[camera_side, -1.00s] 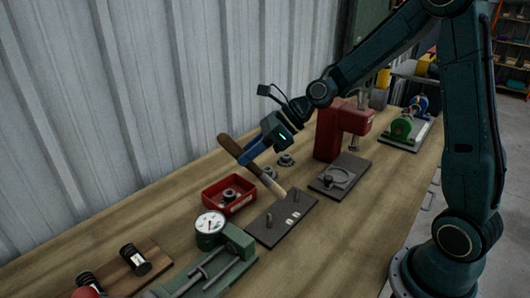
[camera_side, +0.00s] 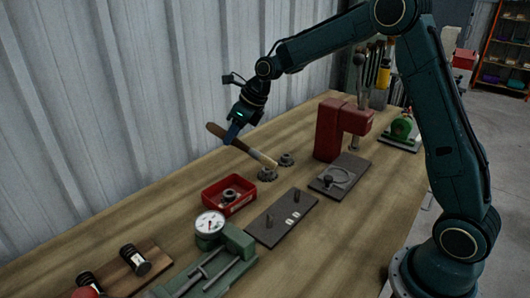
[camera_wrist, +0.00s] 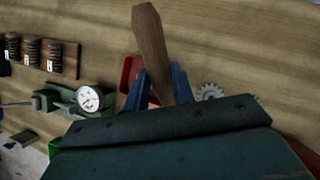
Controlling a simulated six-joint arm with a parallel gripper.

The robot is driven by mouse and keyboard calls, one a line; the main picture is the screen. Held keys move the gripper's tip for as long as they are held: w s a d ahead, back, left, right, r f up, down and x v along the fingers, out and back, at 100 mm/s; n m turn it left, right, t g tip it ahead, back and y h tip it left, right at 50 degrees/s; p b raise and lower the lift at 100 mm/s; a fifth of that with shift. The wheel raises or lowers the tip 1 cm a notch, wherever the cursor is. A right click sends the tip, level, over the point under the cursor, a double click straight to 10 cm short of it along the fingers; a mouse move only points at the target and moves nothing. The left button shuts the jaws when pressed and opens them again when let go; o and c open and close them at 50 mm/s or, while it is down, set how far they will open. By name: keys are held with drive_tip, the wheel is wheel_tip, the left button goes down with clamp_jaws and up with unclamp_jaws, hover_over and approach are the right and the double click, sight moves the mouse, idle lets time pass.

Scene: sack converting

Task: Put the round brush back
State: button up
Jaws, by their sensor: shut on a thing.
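My gripper (camera_side: 233,135) is shut on the round brush (camera_side: 262,157), on its shaft near the brown wooden handle. The brush hangs tilted above the bench, with its handle up to the left and its pale end down to the right. That end is just above or behind a small grey gear (camera_side: 267,174) in the side view; I cannot tell how far above. In the wrist view the blue fingers (camera_wrist: 152,90) flank the wooden handle (camera_wrist: 150,45), and the pale end is hidden.
A rack of upright tools (camera_side: 377,95) stands at the far end of the bench. A red tray (camera_side: 229,207), a dark peg plate (camera_side: 283,219) and a dial gauge (camera_side: 210,224) lie nearer.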

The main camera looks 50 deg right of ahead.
drive_tip(key=w+d+f+n+g+h, duration=0.2)
drive_tip(key=w+d+f+n+g, duration=0.2)
drive_tip(key=n, duration=0.9)
drive_tip(key=shift+w+d+f+g+h, duration=0.4)
drive_tip(key=shift+w+d+f, duration=0.25)
drive_tip(key=shift+w+f, duration=0.6)
drive_tip(key=shift+s+f, duration=0.2)
drive_tip(key=shift+s, duration=0.1)
drive_tip(key=shift+f, duration=4.05)
drive_tip(key=shift+f, duration=0.1)
drive_tip(key=o, duration=1)
